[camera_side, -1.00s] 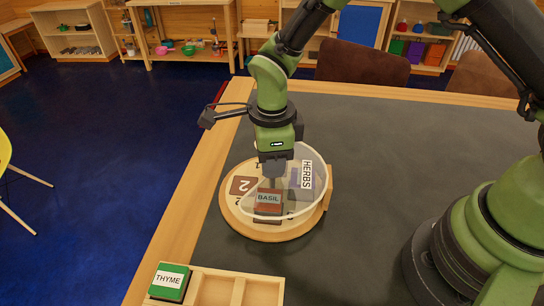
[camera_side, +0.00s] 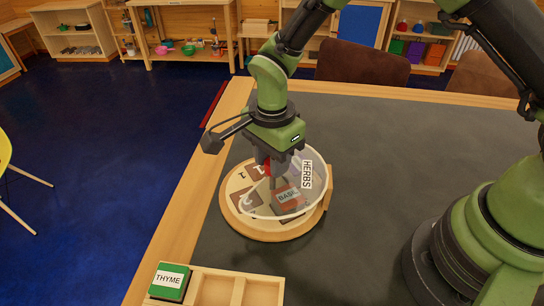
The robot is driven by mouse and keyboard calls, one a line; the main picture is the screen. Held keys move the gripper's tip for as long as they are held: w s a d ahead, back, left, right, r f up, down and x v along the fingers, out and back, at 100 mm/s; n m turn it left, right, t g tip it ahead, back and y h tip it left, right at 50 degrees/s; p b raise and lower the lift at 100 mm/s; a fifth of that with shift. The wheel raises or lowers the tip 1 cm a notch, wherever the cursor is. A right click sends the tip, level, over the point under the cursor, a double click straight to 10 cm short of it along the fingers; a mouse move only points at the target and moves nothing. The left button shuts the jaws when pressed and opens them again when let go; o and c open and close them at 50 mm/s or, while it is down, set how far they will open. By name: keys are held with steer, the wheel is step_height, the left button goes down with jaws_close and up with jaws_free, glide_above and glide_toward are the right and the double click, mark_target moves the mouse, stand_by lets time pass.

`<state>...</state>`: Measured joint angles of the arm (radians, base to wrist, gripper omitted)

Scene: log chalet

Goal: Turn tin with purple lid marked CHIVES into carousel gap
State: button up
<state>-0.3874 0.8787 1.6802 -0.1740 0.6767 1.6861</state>
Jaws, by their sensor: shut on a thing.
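The carousel (camera_side: 237,219) is a round wooden turntable with dark numbered squares, on the dark table top. A clear cover (camera_side: 318,196) marked HERBS stands over its right and front part. A tin with a brown-red lid marked BASIL (camera_side: 287,196) sits on it, seen through the cover and turned at an angle. My gripper (camera_side: 273,183) points down at the carousel's middle, shut on what seems to be its central knob; the fingertips are partly hidden. I cannot make out the purple-lidded CHIVES tin now.
A wooden tray (camera_side: 237,291) with compartments lies at the front edge and holds a green tin marked THYME (camera_side: 170,280). The table (camera_side: 400,150) right of and behind the carousel is clear. Brown chairs (camera_side: 362,66) stand beyond the far edge.

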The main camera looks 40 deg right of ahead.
steer(key=n, duration=0.4)
steer(key=shift+n, duration=0.3)
steer(key=n, duration=0.3)
steer(key=shift+n, duration=0.3)
steer(key=n, duration=1.3)
steer(key=shift+n, duration=0.3)
steer(key=n, duration=0.6)
steer(key=shift+n, duration=0.4)
steer(key=o, duration=0.9)
